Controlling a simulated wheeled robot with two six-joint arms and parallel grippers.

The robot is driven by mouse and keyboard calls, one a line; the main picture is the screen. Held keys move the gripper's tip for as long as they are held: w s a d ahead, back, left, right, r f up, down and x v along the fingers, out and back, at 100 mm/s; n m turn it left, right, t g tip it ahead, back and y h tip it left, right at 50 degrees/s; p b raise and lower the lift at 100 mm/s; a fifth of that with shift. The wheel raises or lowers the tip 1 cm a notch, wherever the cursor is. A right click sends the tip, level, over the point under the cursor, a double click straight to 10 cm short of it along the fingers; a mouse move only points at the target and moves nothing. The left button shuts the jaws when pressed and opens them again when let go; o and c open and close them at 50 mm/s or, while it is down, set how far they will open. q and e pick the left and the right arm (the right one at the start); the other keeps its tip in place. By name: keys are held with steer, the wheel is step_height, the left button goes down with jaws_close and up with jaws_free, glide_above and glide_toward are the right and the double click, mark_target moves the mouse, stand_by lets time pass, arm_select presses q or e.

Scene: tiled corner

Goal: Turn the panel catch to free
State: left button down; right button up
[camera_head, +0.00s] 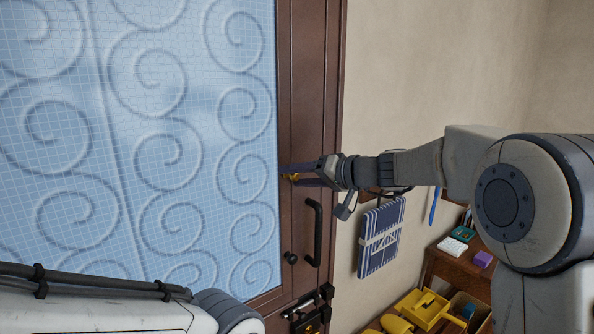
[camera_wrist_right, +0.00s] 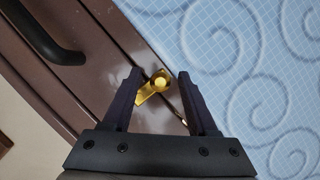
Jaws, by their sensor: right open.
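The panel catch is a small yellow brass turn piece (camera_wrist_right: 155,86) on the brown door frame beside the blue panel. In the right wrist view it sits between the fingers of my right gripper (camera_wrist_right: 157,90), which is open, with a gap visible on both sides. In the head view the catch (camera_head: 293,177) shows partly behind the fingers of my right gripper (camera_head: 302,175). The blue panel (camera_head: 150,130) with raised swirls fills the left of the head view. My left arm shows at the lower left; its gripper is out of view.
A dark latch (camera_head: 312,312) is lower down. A striped bag (camera_head: 381,240) hangs on the wall.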

mark_target(291, 159)
jaws_close()
steer(key=shift+w+m+b, duration=0.1)
steer(key=shift+m+b, duration=0.2)
steer(key=shift+b, duration=0.3)
steer(key=shift+r+y+b, duration=0.1)
steer(key=shift+y+b, duration=0.3)
steer(key=shift+b, duration=0.25)
steer(key=m+y+b, duration=0.1)
steer(key=m+b, duration=0.2)
steer(key=b, duration=0.1)
steer(key=d+r+m+t+y+b, duration=0.1)
steer(key=m+b, duration=0.2)
steer(key=b, duration=0.1)
steer(key=w+r+m+y+b, duration=0.1)
steer(key=m+b, duration=0.3)
steer(key=shift+w+d+r+y, duration=0.1)
steer(key=shift+d+r+y, duration=0.05)
steer(key=shift+d+y, duration=0.25)
steer(key=m+b, duration=0.1)
steer(key=m+t+b, duration=0.1)
steer(key=m+b, duration=0.1)
steer(key=shift+w+d+r+m+t+y, duration=0.15)
steer(key=shift+w+d+m+t+y, duration=0.15)
steer(key=shift+d+m, duration=0.1)
steer(key=shift+w+d+m+t+b, duration=0.1)
steer(key=shift+m+t+b, duration=0.2)
steer(key=shift+m+b, duration=0.25)
steer(key=shift+w+d+m+t+b, duration=0.1)
steer(key=shift+m+t+b, duration=0.2)
steer(key=shift+m, duration=0.45)
